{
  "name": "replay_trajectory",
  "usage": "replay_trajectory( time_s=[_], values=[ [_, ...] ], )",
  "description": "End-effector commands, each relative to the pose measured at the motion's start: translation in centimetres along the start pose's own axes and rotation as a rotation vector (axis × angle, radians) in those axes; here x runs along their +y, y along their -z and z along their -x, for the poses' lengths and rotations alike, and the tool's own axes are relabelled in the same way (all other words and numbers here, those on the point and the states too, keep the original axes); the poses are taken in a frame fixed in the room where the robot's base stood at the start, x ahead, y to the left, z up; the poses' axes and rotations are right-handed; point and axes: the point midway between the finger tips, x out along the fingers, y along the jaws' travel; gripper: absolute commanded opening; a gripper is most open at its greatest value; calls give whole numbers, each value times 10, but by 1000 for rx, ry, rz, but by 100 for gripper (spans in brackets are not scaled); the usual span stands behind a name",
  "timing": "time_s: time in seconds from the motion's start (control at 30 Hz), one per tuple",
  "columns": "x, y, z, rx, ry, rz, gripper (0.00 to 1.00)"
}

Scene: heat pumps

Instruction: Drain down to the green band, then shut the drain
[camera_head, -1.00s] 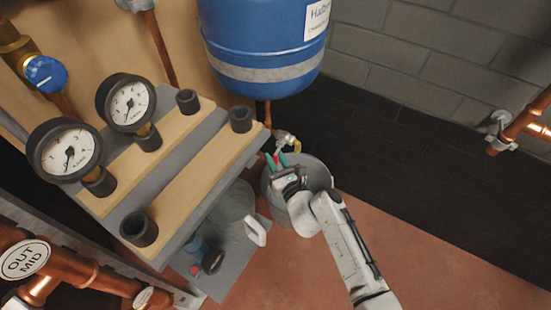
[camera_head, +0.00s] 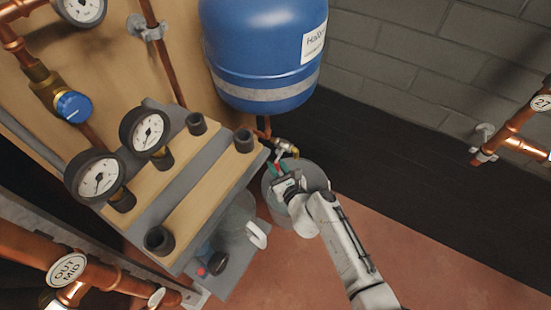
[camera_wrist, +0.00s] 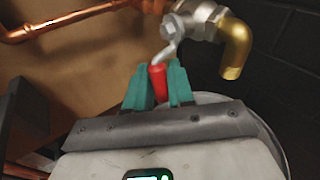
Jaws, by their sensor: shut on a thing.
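My gripper (camera_wrist: 158,88) is shut on the red lever handle (camera_wrist: 158,80) of the drain valve, with teal fingertips on both sides of it. The valve body (camera_wrist: 195,18) is silver, with a brass elbow spout (camera_wrist: 236,50) pointing down. In the head view the drain valve (camera_head: 286,148) sits below the blue vessel (camera_head: 262,60), above a grey bucket (camera_head: 315,175). My gripper (camera_head: 278,168) is at the bucket's rim there. No water stream is visible at the spout. Several round gauges show, including one at the upper left (camera_head: 82,8); I cannot make out a green band on them.
A shelf (camera_head: 190,190) with two gauges (camera_head: 96,178) and black pipe stubs stands left of the bucket. Copper pipes (camera_head: 60,255) run at the lower left. The red floor at right is clear.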

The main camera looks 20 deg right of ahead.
Motion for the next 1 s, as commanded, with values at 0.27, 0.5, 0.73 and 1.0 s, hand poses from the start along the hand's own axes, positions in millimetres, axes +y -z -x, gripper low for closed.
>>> replay_trajectory(
  time_s=[0.27,0.5,0.73,1.0],
  values=[
    [-4,-11,7,135,-1,89,0],
    [-8,-10,11,237,0,157,0],
    [-10,-8,14,308,0,206,0],
    [-10,-8,16,368,-1,247,0]
  ],
)
